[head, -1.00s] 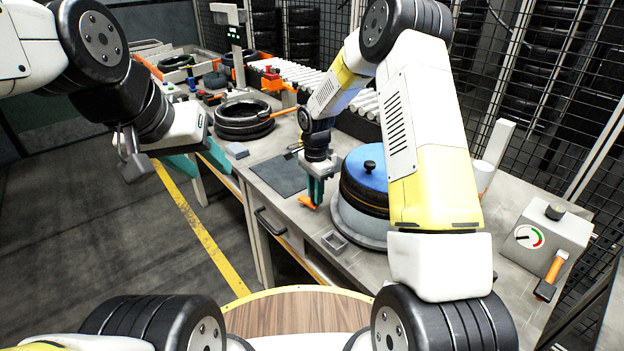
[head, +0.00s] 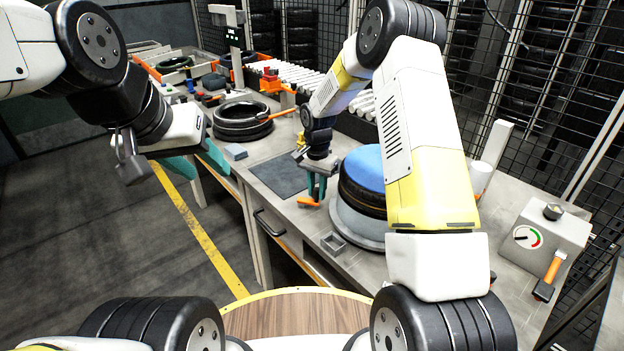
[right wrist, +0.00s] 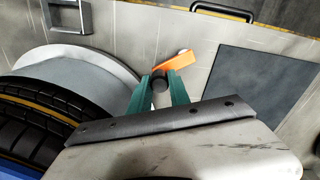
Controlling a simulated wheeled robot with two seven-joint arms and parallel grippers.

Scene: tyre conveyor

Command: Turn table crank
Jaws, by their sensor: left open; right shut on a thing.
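The crank (head: 308,203) is an orange arm with a dark round grip at the front of the table, left of the turntable (head: 358,222). In the right wrist view the crank's orange arm (right wrist: 178,60) points up and right from the dark grip. My right gripper (head: 317,188) is shut on this grip, with a green finger on each side of it (right wrist: 160,88). The turntable carries a black tyre (head: 358,193) with a blue disc on top. My arm hides their right part. My left gripper (head: 198,163) is open and empty, left of the table's front edge.
Another tyre (head: 242,118) lies on the table at the back left. A dark mat (head: 277,174) lies left of the crank. A gauge box (head: 545,232) stands at the right. Open floor lies left of the table.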

